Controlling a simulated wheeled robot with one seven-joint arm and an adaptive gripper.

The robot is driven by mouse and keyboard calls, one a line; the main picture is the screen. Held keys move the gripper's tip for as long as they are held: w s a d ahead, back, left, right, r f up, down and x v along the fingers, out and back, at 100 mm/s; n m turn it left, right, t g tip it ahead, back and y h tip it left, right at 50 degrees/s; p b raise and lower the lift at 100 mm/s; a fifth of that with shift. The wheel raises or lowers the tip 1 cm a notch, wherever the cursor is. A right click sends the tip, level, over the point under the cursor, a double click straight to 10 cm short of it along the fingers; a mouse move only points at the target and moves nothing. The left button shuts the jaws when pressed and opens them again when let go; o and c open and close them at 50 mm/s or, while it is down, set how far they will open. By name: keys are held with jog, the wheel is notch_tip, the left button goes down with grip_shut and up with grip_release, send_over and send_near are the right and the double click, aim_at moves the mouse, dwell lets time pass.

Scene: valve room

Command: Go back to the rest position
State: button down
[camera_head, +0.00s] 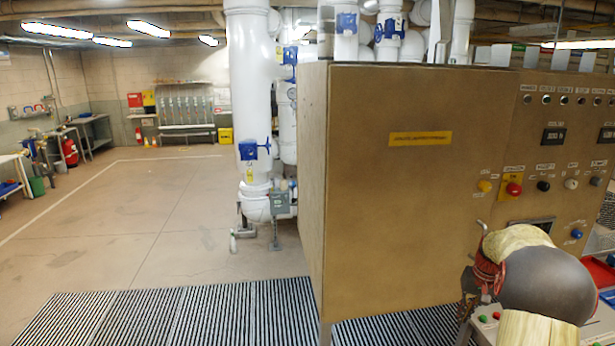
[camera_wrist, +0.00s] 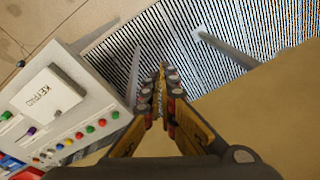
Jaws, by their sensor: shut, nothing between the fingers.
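My gripper (camera_wrist: 162,72) is shut and empty in the wrist view, its yellow-sided fingers meeting at the tips above the slatted floor grating. In the head view my arm, with its grey and pale yellow links, is at the lower right in front of the tan control cabinet (camera_head: 400,215). The gripper's fingertips cannot be made out clearly there. In the wrist view a grey-white console (camera_wrist: 75,110) with a keypad box (camera_wrist: 47,97) and several coloured buttons lies to the left of the fingers.
The cabinet's front has a red emergency button (camera_head: 513,188) and several other knobs. Floor grating (camera_head: 170,318) runs along its foot. A large white pipe (camera_head: 250,90) with blue valves stands left of it. Open floor (camera_head: 130,215) lies on the left, with an extinguisher (camera_head: 69,151) beyond.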

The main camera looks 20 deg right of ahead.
jog(key=s+a+r+n+t+b, duration=0.1)
jog(key=s+a+b, duration=0.3)
jog(key=a, duration=1.2)
jog(key=s+a+r+n+t+b, duration=0.1)
jog(key=s+a+r+n+b, duration=0.1)
jog(key=s+a, duration=0.8)
jog(key=s+a+r+n+t+b, duration=0.1)
jog(key=s+a+n+b, duration=0.3)
jog(key=a, duration=1.8)
jog(key=s+t+b, duration=0.1)
jog(key=s, duration=0.2)
jog(key=shift+s+a+r+n+b, duration=0.2)
jog(key=shift+r+n+b, duration=0.1)
jog(key=shift+n, duration=0.1)
